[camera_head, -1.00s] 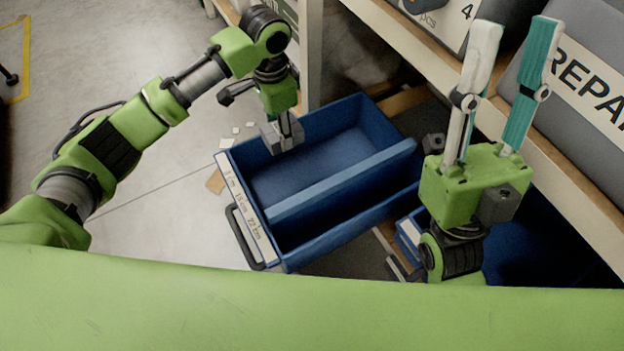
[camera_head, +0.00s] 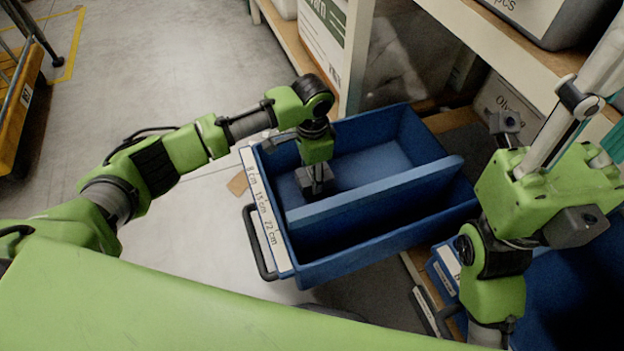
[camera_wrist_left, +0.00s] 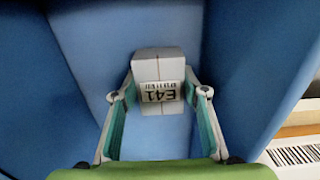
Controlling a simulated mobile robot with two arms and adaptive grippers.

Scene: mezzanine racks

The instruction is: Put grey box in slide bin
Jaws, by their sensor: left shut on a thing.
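The grey box (camera_head: 306,182) is in my left gripper (camera_head: 318,184), low inside the blue slide bin (camera_head: 390,240). It is in the far compartment, beyond the divider (camera_head: 375,191) and near the labelled front panel. In the left wrist view the box (camera_wrist_left: 158,66) shows a pale face with an "E41" label between the two fingers, with blue walls around it. I cannot tell whether it touches the bin floor. My right gripper (camera_head: 598,108) points up at the right, empty, fingers apart, its tips partly cut off by the frame.
The bin is pulled out from the rack (camera_head: 500,40), with a dark handle (camera_head: 258,243) in front. Another blue bin (camera_head: 570,300) is at lower right. Grey containers fill the upper shelf. A yellow cart (camera_head: 20,100) stands far left.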

